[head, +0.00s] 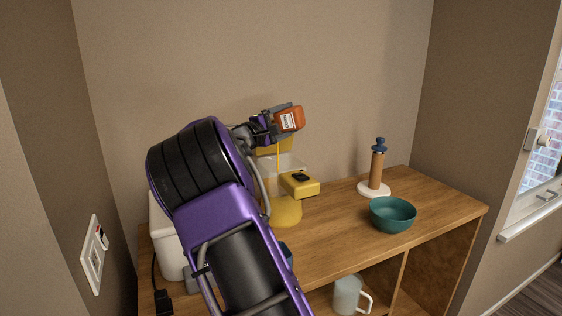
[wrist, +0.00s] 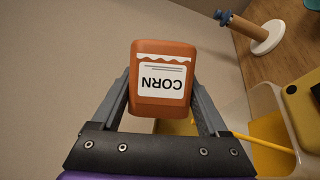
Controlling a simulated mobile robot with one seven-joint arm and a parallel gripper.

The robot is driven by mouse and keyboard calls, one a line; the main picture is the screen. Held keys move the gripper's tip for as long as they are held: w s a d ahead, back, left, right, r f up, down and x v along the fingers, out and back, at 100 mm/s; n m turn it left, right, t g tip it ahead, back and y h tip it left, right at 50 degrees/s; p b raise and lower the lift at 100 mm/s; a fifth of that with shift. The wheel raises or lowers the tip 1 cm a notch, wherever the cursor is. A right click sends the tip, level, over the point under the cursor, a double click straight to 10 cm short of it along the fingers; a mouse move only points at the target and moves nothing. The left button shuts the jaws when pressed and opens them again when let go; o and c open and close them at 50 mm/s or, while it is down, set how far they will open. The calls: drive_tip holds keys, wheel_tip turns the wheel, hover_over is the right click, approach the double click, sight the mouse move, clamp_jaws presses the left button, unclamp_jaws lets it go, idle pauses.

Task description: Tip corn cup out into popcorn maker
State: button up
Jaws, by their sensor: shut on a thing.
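My gripper (head: 274,121) is shut on the corn cup (head: 289,119), an orange-brown container with a white label. In the wrist view the cup (wrist: 163,108) sits between both fingers, and its CORN label reads upside down. The cup is up in the air above the yellow popcorn maker (head: 284,211), which stands on the wooden cabinet top. A thin yellow line (head: 278,160) runs down from near the gripper toward the maker; I cannot tell what it is. The maker (wrist: 298,112) also shows at the wrist view's right edge. The cup's inside is hidden.
A teal bowl (head: 393,215) and a wooden holder with a blue top (head: 376,168) stand to the right on the cabinet top (head: 345,224). A white appliance (head: 167,245) is behind my arm at left. A pale mug (head: 347,294) is on the shelf below.

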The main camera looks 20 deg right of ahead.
drive_tip(key=shift+r, duration=0.55)
drive_tip(key=shift+n, duration=0.3)
